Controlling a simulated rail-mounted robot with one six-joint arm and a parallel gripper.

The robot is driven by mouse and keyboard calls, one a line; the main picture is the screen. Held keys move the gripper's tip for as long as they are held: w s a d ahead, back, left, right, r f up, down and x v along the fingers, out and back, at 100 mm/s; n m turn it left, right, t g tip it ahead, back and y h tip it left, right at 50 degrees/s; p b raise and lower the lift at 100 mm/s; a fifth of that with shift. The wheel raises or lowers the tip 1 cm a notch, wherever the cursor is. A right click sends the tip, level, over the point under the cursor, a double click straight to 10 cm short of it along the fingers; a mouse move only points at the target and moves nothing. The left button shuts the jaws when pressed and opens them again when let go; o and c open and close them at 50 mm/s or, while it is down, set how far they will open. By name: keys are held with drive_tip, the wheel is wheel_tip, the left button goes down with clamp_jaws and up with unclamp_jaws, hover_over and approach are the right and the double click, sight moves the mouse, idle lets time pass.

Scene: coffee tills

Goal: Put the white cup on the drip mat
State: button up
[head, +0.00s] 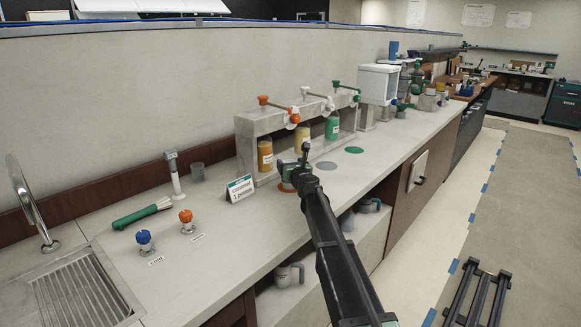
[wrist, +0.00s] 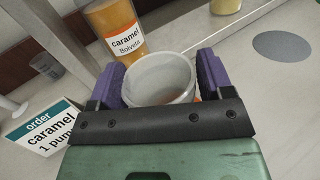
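A white cup (wrist: 160,78) stands between the two purple fingers of my gripper (wrist: 160,85) in the wrist view. Both fingers meet its sides, and its mouth is open upward. Its lower part is hidden by the gripper. In the head view my gripper (head: 291,178) is low at the counter, in front of the orange caramel bottle (head: 265,155); the arm hides most of the cup there. A reddish-orange patch shows beneath the gripper. A grey disc (head: 326,166) and a green disc (head: 354,150) lie flat on the counter; I cannot tell which is the drip mat.
An order card (head: 241,188) reading caramel, 1 pump stands left of my gripper. A pump rack (head: 246,140) with several bottles stands behind. A small grey cup (head: 197,171), two taps and a sink grate (head: 80,298) are further left. The counter front right of the discs is clear.

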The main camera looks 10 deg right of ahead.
drive_tip(key=shift+o, duration=1.2)
drive_tip(key=shift+r, duration=0.25)
drive_tip(key=s, duration=0.4)
drive_tip(key=s+d, duration=0.1)
drive_tip(key=s, duration=0.3)
drive_tip(key=s+d, duration=0.1)
drive_tip(key=s, duration=0.3)
drive_tip(key=shift+f, duration=0.1)
